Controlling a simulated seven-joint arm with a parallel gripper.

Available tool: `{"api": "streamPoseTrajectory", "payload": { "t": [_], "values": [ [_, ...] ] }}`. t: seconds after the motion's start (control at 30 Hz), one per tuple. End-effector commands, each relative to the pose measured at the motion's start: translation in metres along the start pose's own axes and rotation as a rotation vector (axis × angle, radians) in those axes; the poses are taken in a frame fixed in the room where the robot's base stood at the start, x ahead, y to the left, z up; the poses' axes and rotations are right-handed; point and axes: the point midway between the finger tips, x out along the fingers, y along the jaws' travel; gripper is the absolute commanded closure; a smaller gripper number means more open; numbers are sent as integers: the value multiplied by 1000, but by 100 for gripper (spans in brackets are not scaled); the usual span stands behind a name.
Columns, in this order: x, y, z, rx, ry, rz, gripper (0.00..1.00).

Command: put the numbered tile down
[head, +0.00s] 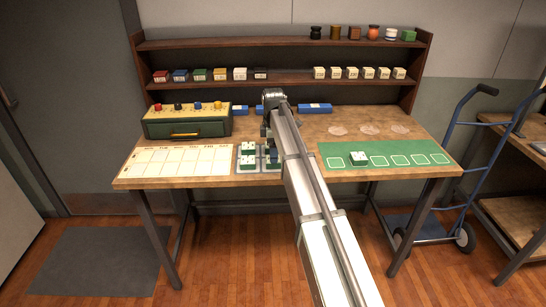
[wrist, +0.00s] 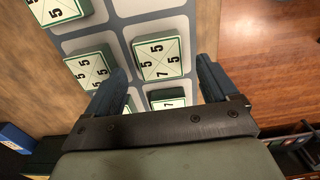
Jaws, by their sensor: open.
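Several white-topped green numbered tiles sit in the grey tray (wrist: 110,30) at the table's front middle. In the wrist view one tile (wrist: 157,57) marked with 5s and a 7 lies just beyond the fingertips, and another (wrist: 165,97) shows partly between the fingers. Two more tiles are at the left, one at the upper left (wrist: 60,10) and one lower (wrist: 90,68). My gripper (wrist: 160,68) is open over the tray and holds nothing that I can see. In the head view my arm hides part of the tray. One tile (head: 359,158) rests on the green mat (head: 397,148) at the right.
The mat has several empty outlined squares. A cream chart (head: 180,160) and a green box with coloured knobs (head: 187,128) are at the left. Three pale discs (head: 369,129) lie behind the mat. A shelf (head: 275,87) with small blocks and pots stands at the back.

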Motion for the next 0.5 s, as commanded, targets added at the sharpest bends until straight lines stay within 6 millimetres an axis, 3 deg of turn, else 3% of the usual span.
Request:
{"api": "streamPoseTrajectory", "payload": {
  "t": [0.2,0.5],
  "values": [
    [-43,1,0,0,0,2,13],
    [-78,0,0,0,0,1,13]
  ]
}}
